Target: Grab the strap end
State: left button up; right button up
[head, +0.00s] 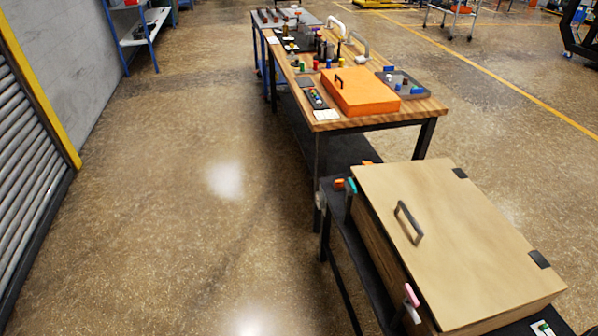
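I cannot make out a strap or a strap end in the head view. A large wooden box (455,235) with a closed lid, a dark handle (408,222) and two black hinges stands on a dark low table at the lower right. A small teal-topped piece (351,187) and a pink-topped piece (411,296) stand at its left side; I cannot tell what they are. Neither of my grippers is in view.
A wooden-topped workbench (420,112) behind the box holds an orange case (360,92), a grey tray (405,84) and several small coloured items. A roller shutter (25,150) stands at the left. The speckled floor (200,230) between them is clear.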

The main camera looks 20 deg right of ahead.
aim_at(338, 184)
jog(key=i+j, duration=0.1)
jog(key=i, duration=0.55)
jog(key=i+j+z, duration=0.1)
jog(key=i, duration=0.6)
jog(key=i+j+z, duration=0.1)
jog(key=i+z, duration=0.35)
jog(key=i+j+z, duration=0.25)
jog(key=z, duration=0.2)
jog(key=i+j+z, duration=0.5)
jog(key=j+z, duration=0.35)
jog(key=i+j+z, duration=0.15)
jog(key=j+z, duration=0.15)
jog(key=j, duration=0.15)
jog(key=i, duration=0.05)
